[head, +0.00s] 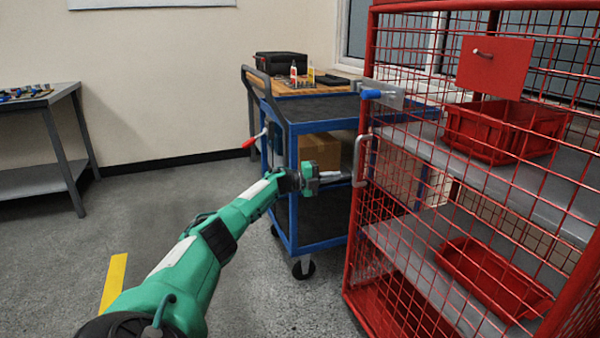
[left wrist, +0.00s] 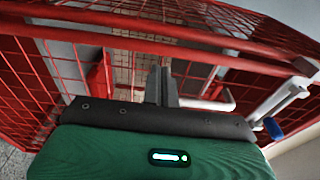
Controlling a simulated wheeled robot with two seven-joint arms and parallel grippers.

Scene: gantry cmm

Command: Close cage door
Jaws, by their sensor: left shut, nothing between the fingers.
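The red mesh cage (head: 357,215) stands at the right in the head view. Its mesh door carries a grey pull handle (head: 361,160) near the left edge, and a latch with a blue grip (head: 378,94) sits above it. I cannot tell how far the door stands from its frame. My left gripper (head: 345,176) is shut and empty, its fingertips beside the pull handle; contact is unclear. In the left wrist view the shut fingers (left wrist: 162,86) point at the red mesh, with the pale handle (left wrist: 212,103) and blue grip (left wrist: 273,128) to their right. My right gripper is out of view.
A blue cart (head: 290,215) with a cardboard box (head: 320,150) stands behind my left gripper. Red bins (head: 505,130) sit on the cage shelves. A grey table (head: 45,100) stands far left. Floor between table and cart is open, with a yellow stripe (head: 114,283).

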